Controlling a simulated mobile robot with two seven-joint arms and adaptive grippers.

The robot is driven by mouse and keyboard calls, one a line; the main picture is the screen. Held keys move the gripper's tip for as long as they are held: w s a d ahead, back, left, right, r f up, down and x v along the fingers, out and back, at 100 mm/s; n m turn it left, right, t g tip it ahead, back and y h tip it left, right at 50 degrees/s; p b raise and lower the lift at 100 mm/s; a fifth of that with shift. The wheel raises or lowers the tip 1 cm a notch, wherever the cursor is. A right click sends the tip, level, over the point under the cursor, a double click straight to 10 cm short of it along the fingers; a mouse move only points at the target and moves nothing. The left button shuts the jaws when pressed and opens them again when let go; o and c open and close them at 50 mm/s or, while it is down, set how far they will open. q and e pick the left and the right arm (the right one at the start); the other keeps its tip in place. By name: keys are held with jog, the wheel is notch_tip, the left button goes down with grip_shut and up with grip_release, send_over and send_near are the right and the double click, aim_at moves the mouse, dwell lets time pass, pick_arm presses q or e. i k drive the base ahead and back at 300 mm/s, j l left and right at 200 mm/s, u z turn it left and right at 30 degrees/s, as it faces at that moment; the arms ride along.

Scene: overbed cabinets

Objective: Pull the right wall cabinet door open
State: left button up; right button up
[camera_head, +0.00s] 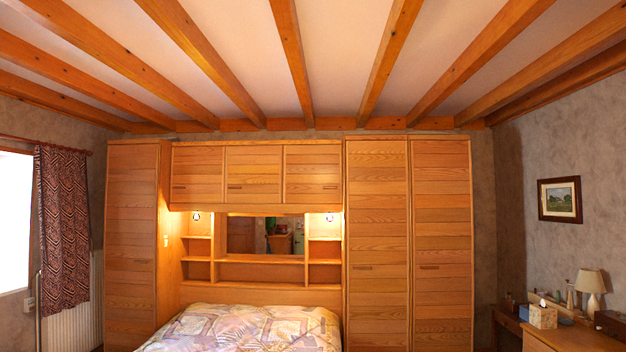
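A row of three wooden wall cabinet doors runs above the bed. The right wall cabinet door (313,174) is a light-brown panel with horizontal boards, and it looks shut, flush with the middle door (254,174) and the left door (197,175). A small dark handle shows low on the doors. Neither of my grippers is in view, so I cannot tell their state or where they are relative to the door.
A bed (250,328) with a patterned cover stands below the cabinets. Tall wardrobes flank them on the left (131,240) and right (377,240). Open shelves and a mirror (252,235) lie between. A dresser with a lamp (590,285) stands far right.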

aim_at(313, 174)
jog(key=i+l+z, duration=1.05)
jog(key=i, duration=0.25)
jog(key=i+u, duration=0.15)
jog(key=i, duration=0.35)
jog(key=i+l+u, duration=0.15)
jog(key=i, duration=0.35)
jog(key=i+l+u, duration=0.15)
jog(key=i, duration=0.35)
jog(key=i+j+u, duration=0.1)
jog(key=i+u, duration=0.25)
jog(key=i, duration=0.4)
jog(key=i+l+u, duration=0.1)
jog(key=i+u, duration=0.25)
jog(key=i, duration=0.9)
jog(key=i+j+z, duration=0.15)
jog(key=i, duration=0.4)
jog(key=i+j, duration=0.1)
jog(key=i, duration=0.4)
